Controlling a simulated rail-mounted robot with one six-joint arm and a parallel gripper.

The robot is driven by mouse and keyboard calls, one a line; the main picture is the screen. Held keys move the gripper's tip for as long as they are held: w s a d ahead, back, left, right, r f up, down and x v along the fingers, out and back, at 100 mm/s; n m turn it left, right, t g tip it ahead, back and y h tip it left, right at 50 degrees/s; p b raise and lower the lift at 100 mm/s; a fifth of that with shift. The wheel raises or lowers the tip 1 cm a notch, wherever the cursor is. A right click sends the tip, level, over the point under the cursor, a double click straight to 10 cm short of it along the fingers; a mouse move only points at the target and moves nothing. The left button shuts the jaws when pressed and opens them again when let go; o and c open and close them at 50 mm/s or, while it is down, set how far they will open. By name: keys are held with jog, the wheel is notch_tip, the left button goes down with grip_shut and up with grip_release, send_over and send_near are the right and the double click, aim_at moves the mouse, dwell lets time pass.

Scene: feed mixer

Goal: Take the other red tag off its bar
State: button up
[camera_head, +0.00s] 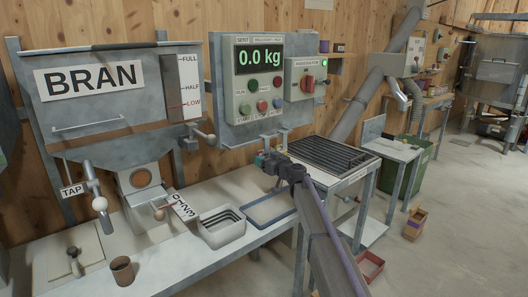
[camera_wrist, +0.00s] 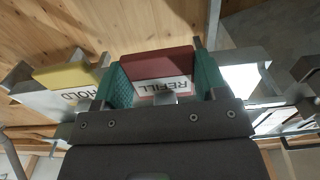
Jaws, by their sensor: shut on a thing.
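In the wrist view, a red tag (camera_wrist: 158,64) with a white panel reading REFILL sits between the two teal fingers of my gripper (camera_wrist: 162,82). The fingers press on its left and right sides, so my gripper is shut on it. My gripper also shows in the head view (camera_head: 266,158), just below the grey control panel and its small metal bracket (camera_head: 262,140). The tag cannot be made out there. Whether the tag still touches its bar cannot be told.
A yellow tag (camera_wrist: 66,72) reading HOLD is close to the left of my gripper. The scale panel (camera_head: 262,80) reads 0.0 kg above. A metal tray (camera_head: 221,229) and a blue-rimmed tray (camera_head: 270,209) stand on the bench below; a grated table (camera_head: 335,160) is at right.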

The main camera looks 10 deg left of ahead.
jog(key=shift+r+p, duration=1)
jog(key=shift+r, duration=0.15)
jog(key=shift+v, duration=2.5)
jog(key=shift+s, duration=0.1)
jog(key=shift+v, duration=2.95)
